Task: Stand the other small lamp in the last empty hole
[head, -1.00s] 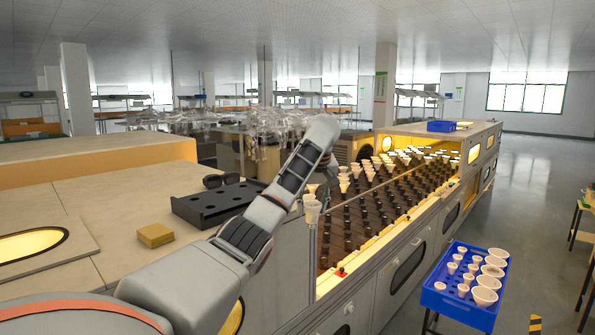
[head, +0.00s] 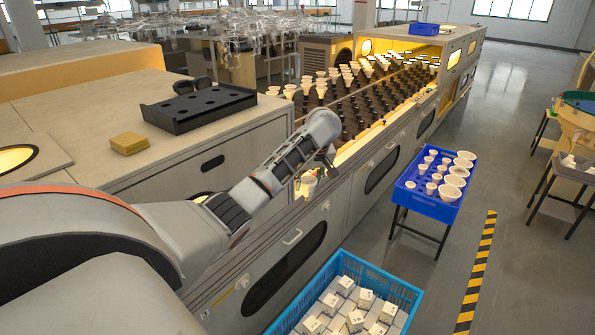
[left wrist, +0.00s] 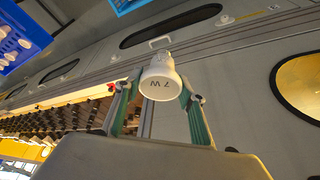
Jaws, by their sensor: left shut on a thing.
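My left gripper (head: 308,178) is shut on a small white lamp (head: 308,186), held in the air beside the long grey machine. In the left wrist view the lamp (left wrist: 160,82) sits between both fingers, its round face marked "7 W" towards the camera. A blue tray (head: 425,205) on a dark stand is to the right of the gripper. It holds small lamps (head: 437,177) on its left side and larger lamps (head: 453,180) on its right. I cannot tell which hole in it is empty. My right gripper is not in view.
A blue crate (head: 408,292) of white boxes stands on the floor at the front. The machine (head: 375,150) has rows of dark sockets, some with lamps. A black rack (head: 200,108) and a yellow block (head: 129,143) lie on the left bench.

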